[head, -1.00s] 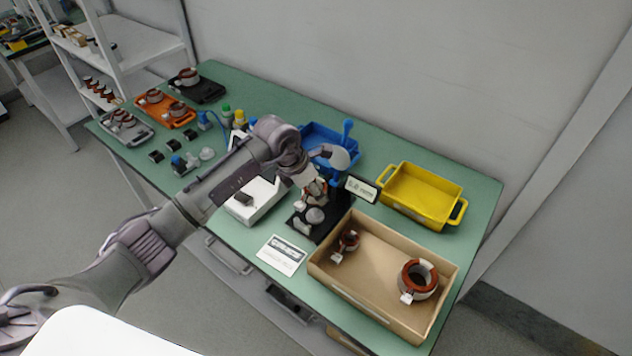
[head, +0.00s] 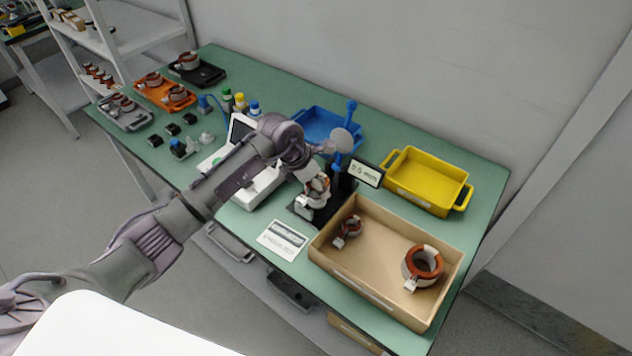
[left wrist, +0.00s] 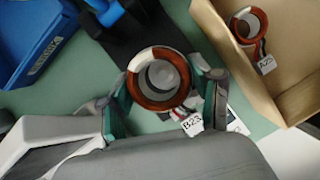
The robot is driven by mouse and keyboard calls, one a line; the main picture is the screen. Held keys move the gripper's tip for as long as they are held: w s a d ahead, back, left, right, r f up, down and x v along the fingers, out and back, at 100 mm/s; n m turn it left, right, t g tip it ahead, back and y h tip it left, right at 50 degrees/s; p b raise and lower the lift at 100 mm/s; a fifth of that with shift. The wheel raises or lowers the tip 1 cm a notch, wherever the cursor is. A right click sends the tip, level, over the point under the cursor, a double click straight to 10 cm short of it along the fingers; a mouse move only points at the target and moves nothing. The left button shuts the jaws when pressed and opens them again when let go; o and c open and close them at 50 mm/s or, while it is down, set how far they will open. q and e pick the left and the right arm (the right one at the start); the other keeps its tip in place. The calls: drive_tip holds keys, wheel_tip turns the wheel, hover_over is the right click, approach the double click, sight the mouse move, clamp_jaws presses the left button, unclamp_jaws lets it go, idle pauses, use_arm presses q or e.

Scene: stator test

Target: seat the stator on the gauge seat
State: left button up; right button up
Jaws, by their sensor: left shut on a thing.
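The stator (head: 318,189), a ring of red-brown windings with a white part and a tag, is held by my left gripper (head: 313,181). In the left wrist view my gripper (left wrist: 162,85) has a finger on each side of the stator (left wrist: 144,98). The gauge's black base (head: 297,209) lies under the stator. Through the bore I see a grey round part, seemingly the gauge seat (left wrist: 160,76). The stator is over the seat; I cannot tell whether it touches. The gauge display (head: 366,173) stands behind right. My right gripper is not in view.
A cardboard box (head: 370,291) with two more stators stands close on the right. A yellow bin (head: 430,182) and blue bin (head: 323,127) are behind. A white device (head: 262,188) and printed card (head: 283,240) are near the gauge. Stator trays stand far left.

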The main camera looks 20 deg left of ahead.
use_arm(q)
drive_tip(key=shift+f, duration=0.25)
drive_tip(key=shift+f+b, duration=0.75)
drive_tip(key=shift+b, duration=0.1)
drive_tip(key=shift+f, duration=0.2)
drive_tip(key=shift+f+b, duration=0.45)
drive_tip(key=shift+b, duration=0.15)
drive_tip(key=o, duration=1.5)
drive_tip(key=shift+o, duration=0.2)
